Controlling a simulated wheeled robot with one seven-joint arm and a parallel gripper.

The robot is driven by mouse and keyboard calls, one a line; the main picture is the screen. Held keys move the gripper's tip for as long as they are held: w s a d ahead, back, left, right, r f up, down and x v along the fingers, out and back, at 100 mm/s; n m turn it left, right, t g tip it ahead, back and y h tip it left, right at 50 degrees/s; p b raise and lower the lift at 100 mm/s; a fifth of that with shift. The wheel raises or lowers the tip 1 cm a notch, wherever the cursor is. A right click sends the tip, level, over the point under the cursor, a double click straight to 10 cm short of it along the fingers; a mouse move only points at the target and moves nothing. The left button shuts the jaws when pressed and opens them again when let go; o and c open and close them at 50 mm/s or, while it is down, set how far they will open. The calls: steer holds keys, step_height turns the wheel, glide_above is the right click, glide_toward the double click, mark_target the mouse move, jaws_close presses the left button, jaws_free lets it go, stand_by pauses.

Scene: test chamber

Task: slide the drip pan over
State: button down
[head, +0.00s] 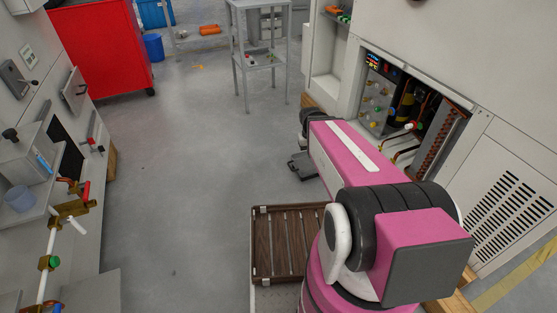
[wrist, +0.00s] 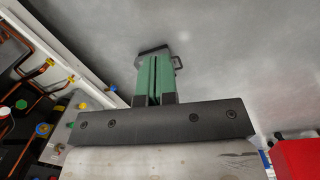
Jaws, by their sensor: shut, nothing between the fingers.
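The open cabinet (head: 400,105) with pipes and valves stands at the right. A brown slatted platform (head: 262,247) is near my base. A grey table (head: 258,62), red cabinet (head: 105,45) and blue bin (head: 153,47) stand farther back. The middle floor is clear.

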steer(key=w+a+f+n+h, duration=0.2)
steer(key=w+f+n+h, duration=0.3)
steer(key=w+f, duration=0.7)
steer(key=w+a+f+n+h, duration=0.2)
steer(key=w+f+n+h, duration=0.25)
steer(key=w+f, duration=0.8)
steer(key=w+a+f+n+t+h, duration=0.2)
steer(key=w+a+f+n, duration=0.1)
steer(key=f, duration=0.4)
steer(key=w+a+f+n+t+h, duration=0.2)
steer(key=w+a+f+n, duration=0.2)
steer(key=w+a+f, duration=0.1)
steer(key=w+a+f+n+t+h, duration=0.2)
steer(key=w+a+f+n, duration=0.2)
steer(key=f, duration=0.5)
steer(key=shift+w+a+f+h, duration=0.1)
steer(key=shift+w+a+h, duration=0.15)
steer(key=shift+w+a, duration=0.45)
steer(key=x, duration=1.4)
steer(key=shift+w, duration=0.1)
steer(key=shift+d, duration=0.15)
